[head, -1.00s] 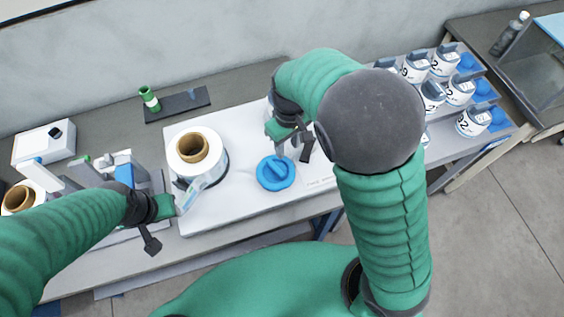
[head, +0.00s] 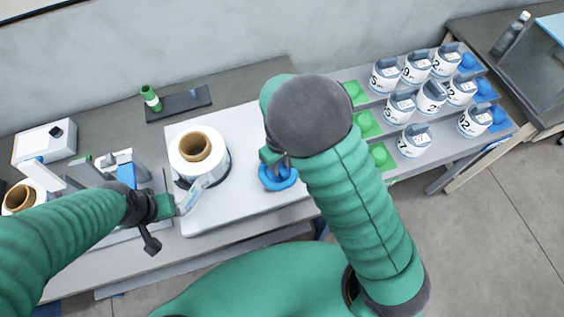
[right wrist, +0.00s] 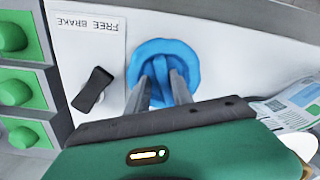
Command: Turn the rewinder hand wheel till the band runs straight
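The blue hand wheel (head: 279,178) lies on the white machine top, with my right gripper (head: 272,156) over it and partly hiding it. In the right wrist view, the two fingers of my right gripper (right wrist: 161,82) reach the wheel (right wrist: 188,54) and stand either side of its raised middle bar. Whether they press on it I cannot tell. A white reel with a brown core (head: 211,165) stands left of the wheel. A pale printed strip (head: 195,194) runs from its front toward my left gripper (head: 170,206), whose fingertips are unclear.
A black lever (right wrist: 92,90) sits beside the wheel under a FREE BRAKE label (right wrist: 88,25). A dark stand (head: 186,103) with a green-white roll is behind.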

